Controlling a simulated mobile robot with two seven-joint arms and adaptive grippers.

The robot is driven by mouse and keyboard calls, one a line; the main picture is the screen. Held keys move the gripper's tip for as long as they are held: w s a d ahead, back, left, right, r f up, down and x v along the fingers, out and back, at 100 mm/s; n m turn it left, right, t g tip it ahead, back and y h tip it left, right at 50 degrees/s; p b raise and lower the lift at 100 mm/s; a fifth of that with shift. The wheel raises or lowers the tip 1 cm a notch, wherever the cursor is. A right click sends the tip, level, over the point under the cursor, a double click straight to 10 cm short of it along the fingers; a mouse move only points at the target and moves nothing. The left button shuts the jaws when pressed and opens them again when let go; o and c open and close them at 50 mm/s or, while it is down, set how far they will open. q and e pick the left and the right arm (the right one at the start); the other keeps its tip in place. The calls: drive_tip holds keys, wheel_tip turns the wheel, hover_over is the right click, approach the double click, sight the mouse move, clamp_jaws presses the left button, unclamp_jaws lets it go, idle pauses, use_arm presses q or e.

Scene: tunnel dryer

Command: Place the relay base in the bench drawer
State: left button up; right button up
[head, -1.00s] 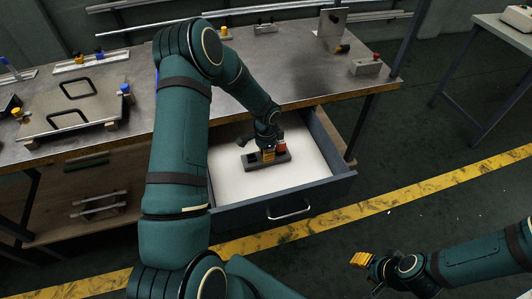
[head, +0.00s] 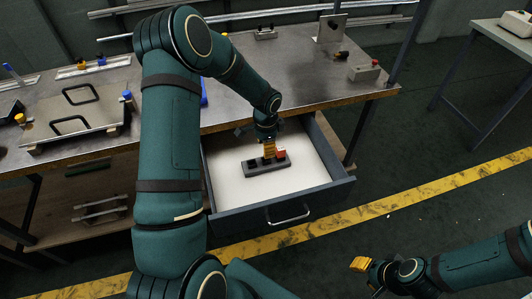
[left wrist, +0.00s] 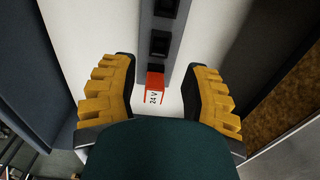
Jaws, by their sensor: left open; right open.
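The relay base (head: 253,168), a dark grey strip with black sockets, lies flat on the white floor of the open bench drawer (head: 325,196). The left wrist view also shows the strip (left wrist: 174,38) and the red block (left wrist: 155,84). My left gripper (head: 269,150) is over the base in the head view. Its yellow fingers (left wrist: 162,82) stand wide apart on either side of the red block, with gaps to both. My right gripper (head: 361,264) is open and empty, low over the floor.
The grey bench (head: 305,75) stands over the drawer. It carries a plate with two black handles (head: 75,118) at left and a small grey box with a red button (head: 365,72) at right. The drawer has bare room around the base. A side table (head: 500,42) stands at far right.

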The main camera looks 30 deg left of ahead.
use_arm(q)
wheel_tip(320, 180, up, 5)
drive_tip(key=shift+r+p, duration=0.1)
drive_tip(key=shift+p, duration=0.25)
idle(0.3)
